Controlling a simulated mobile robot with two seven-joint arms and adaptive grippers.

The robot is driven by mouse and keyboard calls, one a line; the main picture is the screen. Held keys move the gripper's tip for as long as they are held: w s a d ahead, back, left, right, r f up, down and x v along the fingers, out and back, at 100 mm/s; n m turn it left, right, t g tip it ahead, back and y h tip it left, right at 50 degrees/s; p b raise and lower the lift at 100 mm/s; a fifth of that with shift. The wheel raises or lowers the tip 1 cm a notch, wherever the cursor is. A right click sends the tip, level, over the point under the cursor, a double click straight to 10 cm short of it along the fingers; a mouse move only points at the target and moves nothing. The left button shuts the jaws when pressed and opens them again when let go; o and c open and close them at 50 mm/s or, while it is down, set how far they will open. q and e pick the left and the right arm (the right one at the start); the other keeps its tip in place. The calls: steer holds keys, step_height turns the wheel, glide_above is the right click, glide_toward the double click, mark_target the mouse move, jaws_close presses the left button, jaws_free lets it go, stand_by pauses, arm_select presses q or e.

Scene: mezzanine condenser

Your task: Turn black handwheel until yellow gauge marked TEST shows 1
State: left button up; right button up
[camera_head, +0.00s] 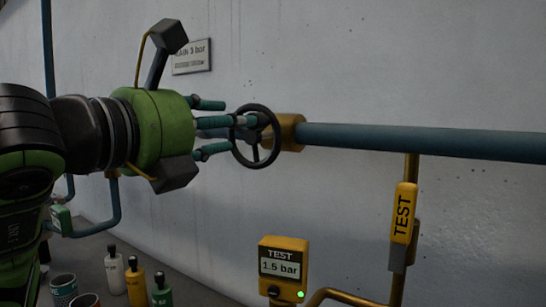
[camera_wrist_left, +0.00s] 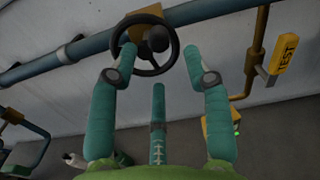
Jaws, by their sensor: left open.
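The black handwheel (camera_head: 280,141) sits on a brass-coloured valve body (camera_head: 292,132) on the blue wall pipe. My left gripper (camera_head: 226,121) is open, its teal fingers pointing at the wheel from the left. In the left wrist view, the fingers (camera_wrist_left: 161,60) spread in front of the wheel (camera_wrist_left: 156,39); one fingertip overlaps its left rim, another lies right of it. I cannot tell whether they touch it. The yellow gauge (camera_head: 283,259) marked TEST reads 1.5 bar, with a green light lit. My right gripper is not in view.
A yellow TEST tag (camera_head: 403,213) hangs on a brass pipe right of the wheel; it also shows in the left wrist view (camera_wrist_left: 286,54). A wall sign (camera_head: 192,57) is behind my gripper. Several bottles (camera_head: 136,281) and cans (camera_head: 63,288) stand at the lower left.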

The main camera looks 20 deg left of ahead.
mark_target(245, 138)
arm_select(q)
steer(key=w, duration=0.2)
steer(key=w+p, duration=0.1)
steer(key=w, duration=0.1)
steer(key=w+d+p, duration=0.1)
steer(key=w, duration=0.2)
steer(key=shift+s, duration=0.1)
jaws_close()
